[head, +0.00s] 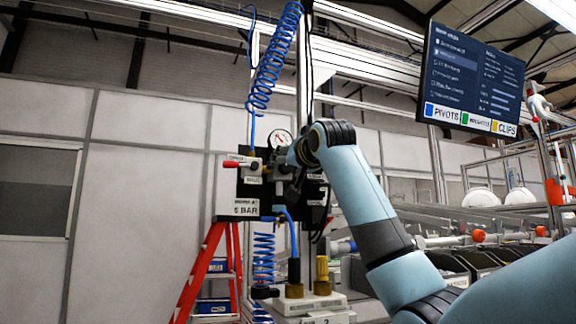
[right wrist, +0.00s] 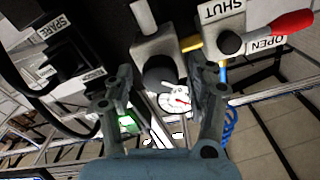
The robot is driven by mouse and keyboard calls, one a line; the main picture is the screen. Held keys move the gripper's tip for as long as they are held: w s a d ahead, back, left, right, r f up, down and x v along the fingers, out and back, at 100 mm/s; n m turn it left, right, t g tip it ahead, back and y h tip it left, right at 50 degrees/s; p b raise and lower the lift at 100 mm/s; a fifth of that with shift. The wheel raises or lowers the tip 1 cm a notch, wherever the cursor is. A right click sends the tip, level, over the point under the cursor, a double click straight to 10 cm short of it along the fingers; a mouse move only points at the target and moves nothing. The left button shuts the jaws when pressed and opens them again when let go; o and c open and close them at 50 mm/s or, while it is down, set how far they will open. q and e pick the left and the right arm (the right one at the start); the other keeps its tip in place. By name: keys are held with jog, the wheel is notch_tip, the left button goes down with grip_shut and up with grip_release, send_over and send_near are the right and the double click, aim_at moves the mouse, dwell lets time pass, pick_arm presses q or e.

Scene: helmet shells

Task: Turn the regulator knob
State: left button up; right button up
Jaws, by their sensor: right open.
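The regulator is on a dark wall panel (head: 250,188) with a "6 BAR" label. In the right wrist view its round dark knob (right wrist: 160,72) sits under a grey metal body, between my open fingers in the picture. I cannot tell whether either finger touches it. My right gripper (right wrist: 160,82) is open and empty, pointing at the panel. In the head view my right gripper (head: 290,165) is in front of the panel and hides the knob. A round pressure gauge (head: 282,138) shows just above the gripper; it also shows in the right wrist view (right wrist: 176,102).
A red-handled valve (head: 238,163) is left of the regulator; its SHUT and OPEN labels show in the right wrist view. Blue coiled hoses (head: 274,60) hang above and below the panel. A red stepladder (head: 200,270) stands below left.

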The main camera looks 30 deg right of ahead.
jog(key=c, duration=1.1)
pick_arm(q)
jog(key=shift+s, duration=0.75)
pick_arm(e)
jog(key=shift+c, duration=0.2)
pick_arm(q)
jog(key=shift+w, duration=0.1)
